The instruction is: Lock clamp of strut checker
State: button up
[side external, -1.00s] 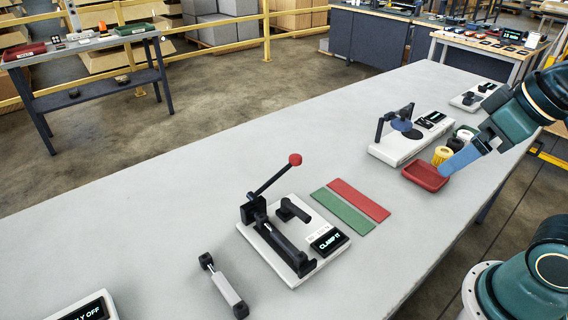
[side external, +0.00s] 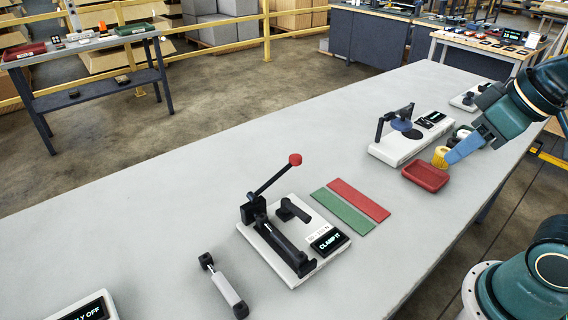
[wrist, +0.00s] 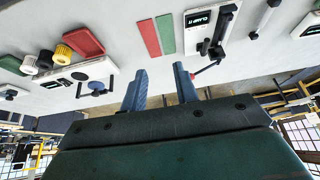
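The strut checker (side external: 290,240) is a white base with black fixtures on the table, with a display reading "CLAMP IT". Its clamp lever (side external: 275,178) is black with a red knob and stands tilted up to the right. A black strut-like piece lies along the base. The checker also shows at the top of the wrist view (wrist: 212,30). My gripper (side external: 452,158) is over the table's right part, near the red tray, well away from the checker. In the wrist view its two blue fingers (wrist: 160,88) are apart with nothing between them.
A loose grey strut (side external: 224,286) lies left of the checker. A red strip (side external: 358,200) and a green strip (side external: 343,212) lie flat to its right. A red tray (side external: 425,177), a yellow knobbed part (side external: 440,155) and a white device (side external: 395,150) stand farther right.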

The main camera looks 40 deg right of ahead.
jog(key=shift+w+a, duration=0.25)
jog(key=shift+w, duration=0.5)
grip_shut()
jog(key=w+f+g+y, duration=0.2)
jog(key=w+f+y, duration=0.2)
jog(key=w, duration=0.6)
jog(key=w+f+g+y, duration=0.3)
jog(key=w+f+y, duration=0.1)
jog(key=w+f, duration=0.4)
jog(key=shift+w+g, duration=0.3)
jog(key=shift+w, duration=0.6)
